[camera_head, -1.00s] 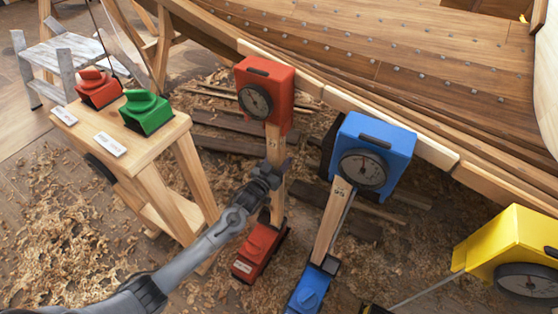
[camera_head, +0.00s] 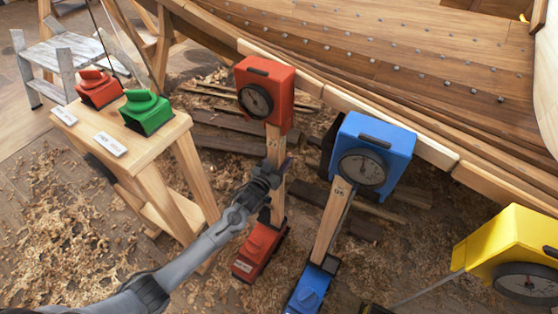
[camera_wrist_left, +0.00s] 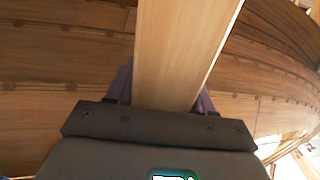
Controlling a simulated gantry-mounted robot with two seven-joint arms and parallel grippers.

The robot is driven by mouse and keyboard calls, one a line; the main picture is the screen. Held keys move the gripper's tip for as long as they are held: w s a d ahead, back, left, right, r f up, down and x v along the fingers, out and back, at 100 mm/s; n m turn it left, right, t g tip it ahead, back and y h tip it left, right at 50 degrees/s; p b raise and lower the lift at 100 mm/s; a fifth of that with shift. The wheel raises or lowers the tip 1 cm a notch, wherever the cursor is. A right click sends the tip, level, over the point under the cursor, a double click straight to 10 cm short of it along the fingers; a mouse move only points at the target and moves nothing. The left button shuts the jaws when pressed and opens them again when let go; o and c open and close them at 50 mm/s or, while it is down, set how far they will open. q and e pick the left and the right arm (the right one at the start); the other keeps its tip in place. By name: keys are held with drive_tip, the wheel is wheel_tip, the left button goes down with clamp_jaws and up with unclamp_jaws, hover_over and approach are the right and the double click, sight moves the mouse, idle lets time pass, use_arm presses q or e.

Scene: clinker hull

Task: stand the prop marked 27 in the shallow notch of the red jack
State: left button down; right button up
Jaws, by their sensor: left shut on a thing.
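A pale wooden prop (camera_head: 277,146) stands nearly upright between the red dial box (camera_head: 265,92) above and the red jack (camera_head: 260,248) on the floor. Its foot is at the jack's far end; I cannot tell which notch it is in or whether it bears there. Its top meets the lower edge of the dial box. The number on it is too small to read. My left gripper (camera_head: 277,171) is shut on the prop around its middle. In the left wrist view the prop (camera_wrist_left: 185,45) runs up between the purple fingers. My right gripper is out of view.
A second prop (camera_head: 331,220) leans between the blue dial box (camera_head: 372,150) and blue jack (camera_head: 310,288), close on the right. A yellow dial box (camera_head: 510,245) is at far right. A wooden stand (camera_head: 165,150) with red and green blocks is left. The hull (camera_head: 400,60) is behind.

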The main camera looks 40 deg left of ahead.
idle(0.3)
use_arm(q)
drive_tip(key=shift+c, duration=1.7)
unclamp_jaws()
drive_tip(key=shift+w, duration=0.1)
drive_tip(key=shift+s+p, duration=0.45)
drive_tip(key=shift+s, duration=0.15)
drive_tip(key=s+p, duration=0.4)
drive_tip(key=s, duration=0.5)
drive_tip(key=shift+s+d+p, duration=0.3)
drive_tip(key=shift+s+d, duration=0.05)
drive_tip(key=shift+d, duration=0.1)
drive_tip(key=shift+s+d+p, duration=0.15)
drive_tip(key=shift+s+p, duration=0.7)
drive_tip(key=shift+s, duration=0.4)
drive_tip(key=shift+s+d+p, duration=0.1)
drive_tip(key=shift+s+p, duration=0.7)
drive_tip(key=shift+s, duration=0.4)
